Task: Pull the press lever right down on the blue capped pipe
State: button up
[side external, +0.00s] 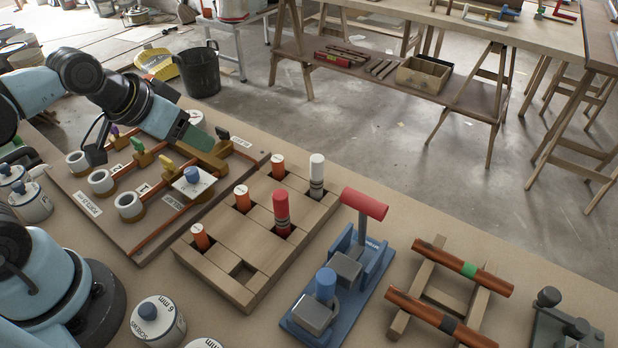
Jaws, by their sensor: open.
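A blue press (345,275) stands on the bench at the lower middle. Its lever, with a red cylindrical grip (364,203), stands up, raised. At the near end of the press, a blue-topped upright cylinder (325,285) stands at a grey block; whether it is the capped pipe is hard to tell. My gripper (208,160) is at the upper left, over the far side of the pipe board, well apart from the lever. It is open; its fingertips are small and partly mixed with the parts behind them, and I see nothing held.
The pipe board (130,235) has upright valve handles and a white plate with a blue knob (192,174). A copper-pipe rack (420,290) stands right of the press.

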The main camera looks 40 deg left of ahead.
dwell(0.3)
jog(key=shift+d, duration=0.1)
jog(key=shift+c, duration=1.3)
jog(key=shift+w+d+r, duration=0.1)
jog(key=shift+d+r, duration=0.1)
jog(key=shift+d, duration=0.1)
jog(key=shift+c, duration=1.3)
jog(key=d+m, duration=0.1)
jog(key=d+r+m, duration=0.1)
jog(key=d, duration=0.1)
jog(key=d+r+m+h, duration=0.1)
jog(key=d, duration=0.1)
jog(key=shift+w+d+r+m, duration=0.15)
jog(key=shift+d+r+m, duration=0.05)
jog(key=shift+m, duration=0.2)
grip_shut()
jog(key=s+d+r+m+h, duration=0.1)
jog(key=s+d+r+m, duration=0.2)
jog(key=d, duration=0.3)
jog(key=s+d+r+m+g+h, duration=0.1)
jog(key=s+d+r+m, duration=0.2)
jog(key=d+m, duration=0.2)
jog(key=s+d+r+m+g+h, duration=0.1)
jog(key=s+d+r+m, duration=0.3)
jog(key=d, duration=0.5)
jog(key=shift+m, duration=0.6)
